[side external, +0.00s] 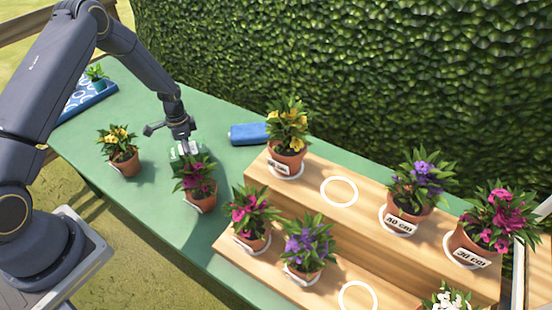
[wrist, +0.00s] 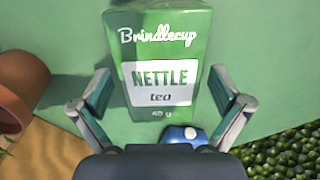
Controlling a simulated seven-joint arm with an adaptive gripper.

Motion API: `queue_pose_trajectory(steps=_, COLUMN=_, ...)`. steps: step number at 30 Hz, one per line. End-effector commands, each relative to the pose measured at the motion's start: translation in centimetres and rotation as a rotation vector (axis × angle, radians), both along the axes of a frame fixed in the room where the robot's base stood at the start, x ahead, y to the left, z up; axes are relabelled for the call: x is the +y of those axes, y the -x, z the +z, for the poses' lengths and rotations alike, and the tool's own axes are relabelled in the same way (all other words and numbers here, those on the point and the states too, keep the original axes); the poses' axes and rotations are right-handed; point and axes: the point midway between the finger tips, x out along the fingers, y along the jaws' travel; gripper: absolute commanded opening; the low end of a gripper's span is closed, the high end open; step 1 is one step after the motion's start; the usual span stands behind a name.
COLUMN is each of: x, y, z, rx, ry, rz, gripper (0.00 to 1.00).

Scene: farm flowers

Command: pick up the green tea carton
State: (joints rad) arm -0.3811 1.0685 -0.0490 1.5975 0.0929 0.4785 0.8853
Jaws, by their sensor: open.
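The green tea carton (wrist: 192,48) fills the upper middle of the wrist view, with a white label reading "NETTLE tea". In the side view, only a little of the carton (side external: 176,153) shows under my gripper, behind a potted magenta plant. My gripper (wrist: 160,92) is open, with one finger on each side of the carton's lower part in the wrist view. I cannot tell whether either finger touches it. In the side view, my gripper (side external: 184,146) points down at the carton.
A potted magenta plant (side external: 196,184) stands close in front of the carton. A potted yellow plant (side external: 122,153) is to the left, and a blue object (side external: 248,133) lies to the right. A stepped wooden stand (side external: 310,196) holds several potted plants. Green tabletop (side external: 150,110) is clear behind.

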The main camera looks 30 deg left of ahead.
Motion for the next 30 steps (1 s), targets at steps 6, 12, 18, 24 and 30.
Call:
queue_pose_trajectory(steps=6, x=0.02, y=-0.01, z=0.06, rx=-0.001, ry=-0.001, rz=0.0, gripper=0.9)
queue_pose_trajectory(steps=12, x=0.02, y=-0.02, z=0.08, rx=-0.001, ry=-0.001, rz=0.0, gripper=0.69)
queue_pose_trajectory(steps=18, x=0.02, y=-0.02, z=0.09, rx=-0.001, ry=-0.001, rz=0.0, gripper=0.48)
queue_pose_trajectory(steps=24, x=0.03, y=-0.03, z=0.1, rx=-0.001, ry=-0.001, rz=0.0, gripper=0.43)
queue_pose_trajectory(steps=30, x=0.06, y=-0.09, z=0.64, rx=-0.003, ry=0.0, rz=0.0, gripper=0.43)
